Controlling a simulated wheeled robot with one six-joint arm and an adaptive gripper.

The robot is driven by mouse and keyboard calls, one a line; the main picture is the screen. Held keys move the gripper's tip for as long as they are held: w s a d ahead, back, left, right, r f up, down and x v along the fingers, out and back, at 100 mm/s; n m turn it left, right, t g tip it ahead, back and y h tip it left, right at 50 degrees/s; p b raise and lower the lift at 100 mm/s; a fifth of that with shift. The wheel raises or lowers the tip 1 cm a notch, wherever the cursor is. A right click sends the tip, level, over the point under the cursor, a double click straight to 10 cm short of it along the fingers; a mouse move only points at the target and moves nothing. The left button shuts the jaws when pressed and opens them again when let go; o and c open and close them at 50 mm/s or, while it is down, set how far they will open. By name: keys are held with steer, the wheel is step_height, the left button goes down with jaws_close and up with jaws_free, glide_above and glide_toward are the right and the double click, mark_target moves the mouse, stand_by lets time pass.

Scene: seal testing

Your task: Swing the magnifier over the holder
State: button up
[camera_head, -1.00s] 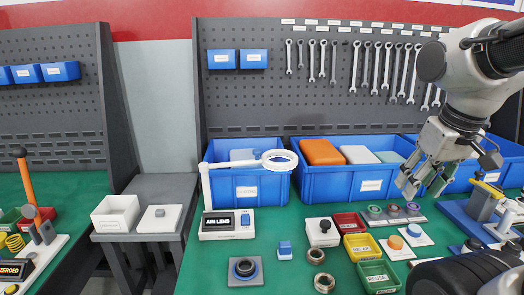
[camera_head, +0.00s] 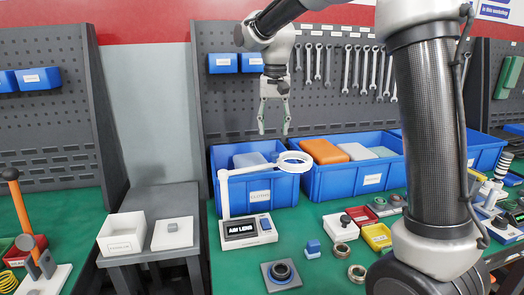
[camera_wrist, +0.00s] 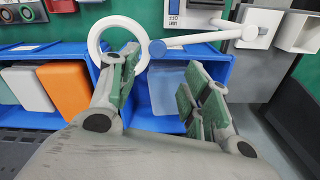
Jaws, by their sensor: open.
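The magnifier is a white ring (camera_head: 295,171) on a jointed white arm (camera_head: 250,170), carried by a post on a labelled base (camera_head: 247,232). The ring stands out to the right of the post, in front of the left blue bin. The holder seems to be the square grey plate with a dark ring (camera_head: 265,284) on the bench, in front of the base; the magnifier ring is not over it. My gripper (camera_head: 273,132) is open and empty, pointing down above the left bin, higher than the ring. In the wrist view the ring (camera_wrist: 92,45) shows beyond my left finger.
Blue bins (camera_head: 375,180) with boxes line the back of the bench. Metal rings (camera_head: 340,249), a small blue block (camera_head: 313,247) and a yellow tray (camera_head: 377,237) lie in front. Wrenches hang on the pegboard (camera_head: 225,110) behind my gripper.

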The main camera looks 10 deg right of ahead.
mark_target(275, 153)
steer(key=shift+s+d+f+m, duration=0.15)
steer(key=shift+s+m, duration=0.05)
steer(key=shift+m, duration=0.1)
steer(key=shift+f, duration=0.35)
step_height(275, 153, down, 7)
jaws_close()
